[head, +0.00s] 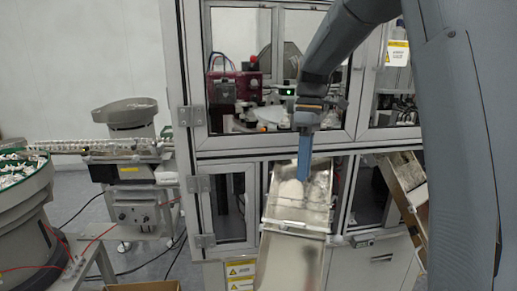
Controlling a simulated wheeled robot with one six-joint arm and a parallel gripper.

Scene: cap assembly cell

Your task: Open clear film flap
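My gripper (303,178) points down at the mouth of a shiny metal chute (290,256) on the front of the machine. Its blue fingers look like one narrow strip from here, so I cannot tell whether they are open or shut. A pale, see-through sheet, apparently the clear film flap (287,203), covers the upper part of the chute. The fingertips overlap this sheet in the picture. I cannot tell whether they touch it. The sheet's edges are hard to make out among the reflections.
The framed machine cabinet (228,142) with glass doors stands around and behind the chute. An open cardboard-coloured bin (411,196) is close on the right. A green-rimmed bowl feeder (22,172) and a rail of small white parts (85,146) are on the left.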

